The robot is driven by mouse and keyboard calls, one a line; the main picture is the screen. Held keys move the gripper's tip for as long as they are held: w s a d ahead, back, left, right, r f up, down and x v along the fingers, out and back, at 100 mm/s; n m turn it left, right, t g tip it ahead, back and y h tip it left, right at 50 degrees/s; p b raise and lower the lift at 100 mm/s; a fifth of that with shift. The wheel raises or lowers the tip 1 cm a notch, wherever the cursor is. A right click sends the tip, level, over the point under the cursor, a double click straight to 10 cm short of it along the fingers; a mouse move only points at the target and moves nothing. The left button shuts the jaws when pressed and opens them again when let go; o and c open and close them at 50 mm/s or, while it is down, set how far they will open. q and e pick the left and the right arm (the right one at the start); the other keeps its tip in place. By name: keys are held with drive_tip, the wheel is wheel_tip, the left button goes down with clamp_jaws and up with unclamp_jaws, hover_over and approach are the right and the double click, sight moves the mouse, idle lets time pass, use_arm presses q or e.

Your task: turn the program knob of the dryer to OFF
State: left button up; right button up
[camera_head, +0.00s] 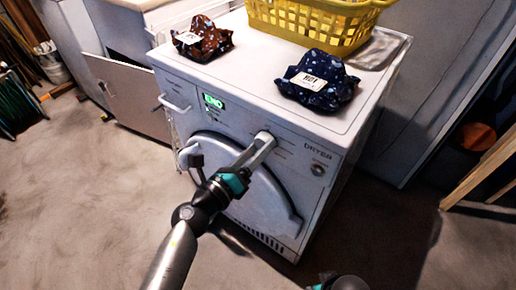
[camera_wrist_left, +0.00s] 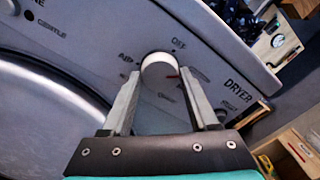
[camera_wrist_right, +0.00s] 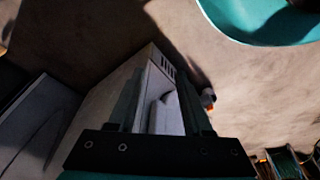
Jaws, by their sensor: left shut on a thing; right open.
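The white dryer (camera_head: 330,190) stands in the middle of the head view, its green display reading END. Its round white program knob (camera_wrist_left: 158,72) sits between the fingers of my left gripper (camera_head: 262,142) on the control panel. In the left wrist view the fingers of my left gripper (camera_wrist_left: 160,78) are shut on the knob's sides. The knob's red mark points right, while the OFF label (camera_wrist_left: 180,43) is above and slightly right of the knob. My right gripper (camera_wrist_right: 158,95) is open and empty, away from the knob; the head view barely shows that arm at the bottom edge.
On the dryer top lie a brown patterned cloth bundle (camera_head: 203,38), a dark blue one (camera_head: 317,80) and a yellow basket (camera_head: 310,22). A round start button (camera_head: 317,170) is right of the knob. The dryer's round door (camera_head: 240,182) is below. Floor in front is clear.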

use_arm(q)
drive_tip(key=c, duration=0.8)
drive_tip(key=shift+n, duration=0.3)
drive_tip(key=shift+n+p, duration=0.5)
drive_tip(key=shift+p, duration=0.1)
drive_tip(key=n+p, duration=0.3)
drive_tip(key=n, duration=0.3)
drive_tip(key=shift+r+p, duration=0.1)
drive_tip(key=shift+p, duration=0.3)
drive_tip(key=shift+n+p, duration=0.5)
drive_tip(key=shift+n, duration=0.8)
use_arm(e)
drive_tip(key=s+d+f, duration=0.5)
drive_tip(key=s+f, duration=0.2)
drive_tip(key=f, duration=0.2)
drive_tip(key=shift+s+d+h, duration=0.2)
drive_tip(key=shift+h, duration=0.1)
use_arm(q)
drive_tip(key=o, duration=1.4)
